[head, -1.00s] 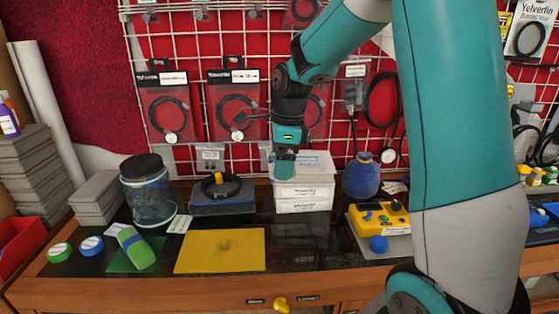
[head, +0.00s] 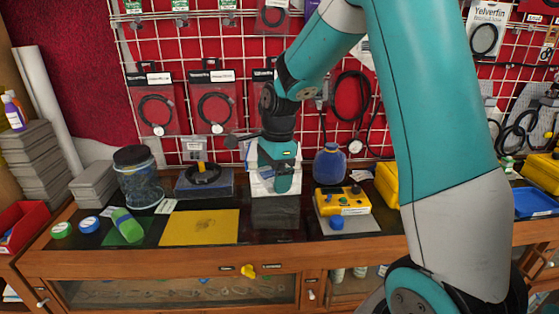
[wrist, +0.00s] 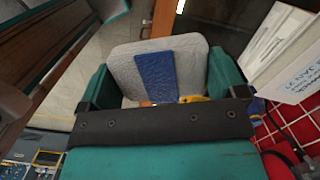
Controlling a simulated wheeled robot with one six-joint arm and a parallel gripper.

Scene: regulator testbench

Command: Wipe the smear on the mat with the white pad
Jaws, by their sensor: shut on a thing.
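The yellow mat (head: 180,238) lies flat on the dark bench top, left of centre in the head view. A faint dark smear (head: 206,224) shows near its middle. My gripper (head: 274,184) is right of the mat and above the bench, in front of the white boxes. In the wrist view, the two teal fingers of my gripper (wrist: 161,78) are shut on the whitish pad (wrist: 198,70), which has a blue strip on its face. In the head view I cannot clearly tell the pad from the white boxes behind.
A jar (head: 139,178), a grey-blue block with a coiled cable (head: 204,186) and a blue bottle (head: 330,164) stand along the back. A yellow device (head: 343,201) is to the right. A green block (head: 127,225) lies left of the mat. The air above the mat is clear.

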